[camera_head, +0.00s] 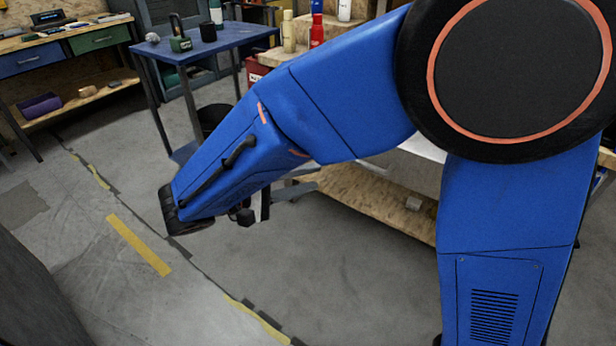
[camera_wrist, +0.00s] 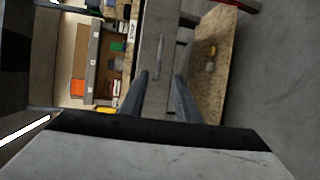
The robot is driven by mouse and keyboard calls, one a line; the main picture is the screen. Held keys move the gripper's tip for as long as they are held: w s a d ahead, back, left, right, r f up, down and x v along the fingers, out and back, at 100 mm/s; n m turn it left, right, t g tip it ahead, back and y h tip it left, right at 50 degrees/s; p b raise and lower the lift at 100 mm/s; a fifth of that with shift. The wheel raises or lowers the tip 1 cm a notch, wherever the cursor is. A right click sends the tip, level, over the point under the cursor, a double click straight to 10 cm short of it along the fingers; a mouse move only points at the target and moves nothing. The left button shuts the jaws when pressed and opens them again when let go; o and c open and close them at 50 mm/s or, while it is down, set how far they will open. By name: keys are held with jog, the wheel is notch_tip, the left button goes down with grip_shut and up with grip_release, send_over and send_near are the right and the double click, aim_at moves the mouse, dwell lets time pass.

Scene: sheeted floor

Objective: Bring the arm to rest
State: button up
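My blue arm (camera_head: 345,95) reaches across the head view from the right, its forearm angled down to the lower left above the floor. My gripper (camera_wrist: 161,82) shows in the wrist view with its two dark fingers apart and nothing seen between them. In the head view the gripper is mostly hidden behind the forearm; grey and dark parts show just right of it. I see no contact between the arm and any furniture.
A workbench (camera_head: 65,36) stands at the back left. A low wooden shelf (camera_head: 375,198) lies behind the arm. Open floor (camera_head: 330,285) spreads in front, with yellow tape (camera_head: 138,245) on it.

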jog(key=s+d+m+g+y, duration=0.2)
jog(key=d+g+y, duration=0.3)
jog(key=d, duration=1.4)
jog(key=s+d+f+m+t+y, duration=0.1)
jog(key=s+d+f+m+y, duration=0.1)
jog(key=s+d+m+y, duration=0.3)
jog(key=s+d+y, duration=0.3)
jog(key=s+d, duration=0.2)
jog(key=s, duration=0.2)
jog(key=shift+t+y, duration=0.3)
jog(key=shift+y, duration=0.1)
